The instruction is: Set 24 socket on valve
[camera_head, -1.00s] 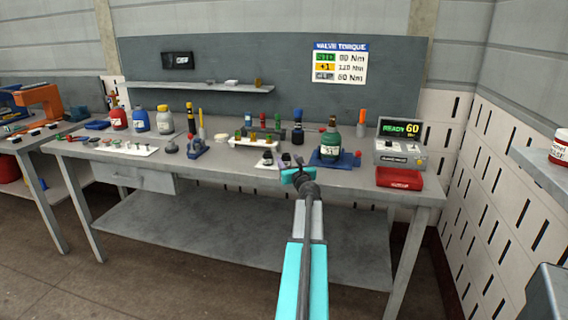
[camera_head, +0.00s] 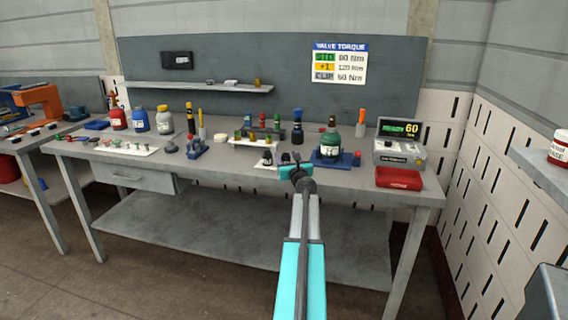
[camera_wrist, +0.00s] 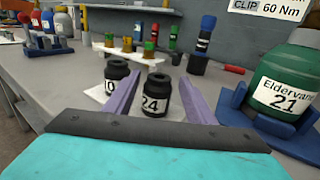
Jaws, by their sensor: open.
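In the wrist view, the black socket labelled 24 (camera_wrist: 156,95) stands upright on a white pad. My gripper (camera_wrist: 160,80) is open, its two purple fingers on either side of this socket; I cannot tell if they touch it. Another black socket (camera_wrist: 117,75), its label partly hidden and ending in 0, stands just left of the left finger. In the head view my gripper (camera_head: 296,171) is at the bench front, before the green cylinder (camera_head: 330,142).
A torque box reading READY 60 (camera_head: 400,142) and a red tray (camera_head: 399,177) stand at the bench's right. Behind are a white rack with coloured pieces (camera_head: 255,143) and a dark-blue bottle-like tool (camera_head: 297,130). A valve torque sign (camera_head: 339,62) hangs on the wall.

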